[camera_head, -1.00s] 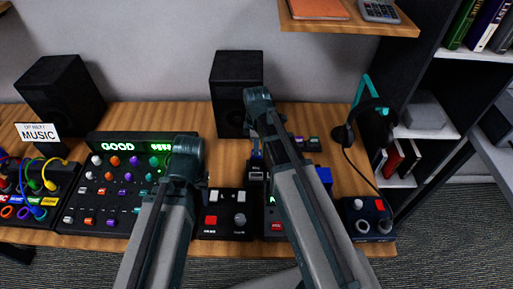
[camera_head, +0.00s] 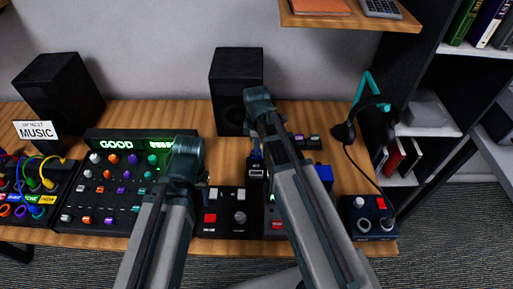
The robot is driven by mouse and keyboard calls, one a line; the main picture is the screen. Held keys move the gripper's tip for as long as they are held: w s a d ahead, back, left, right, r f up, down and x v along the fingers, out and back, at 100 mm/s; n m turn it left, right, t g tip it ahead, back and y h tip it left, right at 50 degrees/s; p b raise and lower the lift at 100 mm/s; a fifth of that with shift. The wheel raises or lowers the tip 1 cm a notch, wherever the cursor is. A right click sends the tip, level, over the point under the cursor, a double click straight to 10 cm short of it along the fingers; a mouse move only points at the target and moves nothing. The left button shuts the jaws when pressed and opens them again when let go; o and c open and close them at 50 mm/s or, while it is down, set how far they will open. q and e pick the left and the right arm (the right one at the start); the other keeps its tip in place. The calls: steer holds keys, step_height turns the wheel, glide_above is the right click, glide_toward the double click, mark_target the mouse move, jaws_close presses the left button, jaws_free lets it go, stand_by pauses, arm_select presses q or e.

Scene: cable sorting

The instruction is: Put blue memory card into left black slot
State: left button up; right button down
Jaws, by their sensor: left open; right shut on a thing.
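My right gripper (camera_head: 256,153) hangs below the end of my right arm, over a small black slot box (camera_head: 257,173) with a light label on its front. It is shut on a small blue piece, which looks like the blue memory card (camera_head: 256,159). The card's lower end is at the top of the box; I cannot tell whether it is inside a slot. A second box is largely hidden behind my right arm. My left gripper (camera_head: 164,186) is over the mixer's right side, mostly hidden by its own arm, open and apart from the card.
A black mixer (camera_head: 110,192) with a green display stands left. A control box with a red button (camera_head: 225,220) sits at front centre. A blue block (camera_head: 324,175) is right of my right arm. A speaker (camera_head: 236,88) stands behind; headphones (camera_head: 372,120) are at right.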

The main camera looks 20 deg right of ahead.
arm_select(q)
steer(key=shift+f+b, duration=0.45)
arm_select(e)
steer(key=shift+f, duration=0.5)
steer(key=c, duration=0.9)
jaws_free()
steer(key=shift+o, duration=0.3)
steer(key=o, duration=0.5)
steer(key=shift+c, duration=0.2)
arm_select(q)
steer(key=shift+r, duration=0.1)
arm_select(e)
steer(key=shift+r, duration=0.1)
step_height(320, 180, up, 7)
steer(key=p, duration=0.7)
arm_select(q)
step_height(320, 180, up, 7)
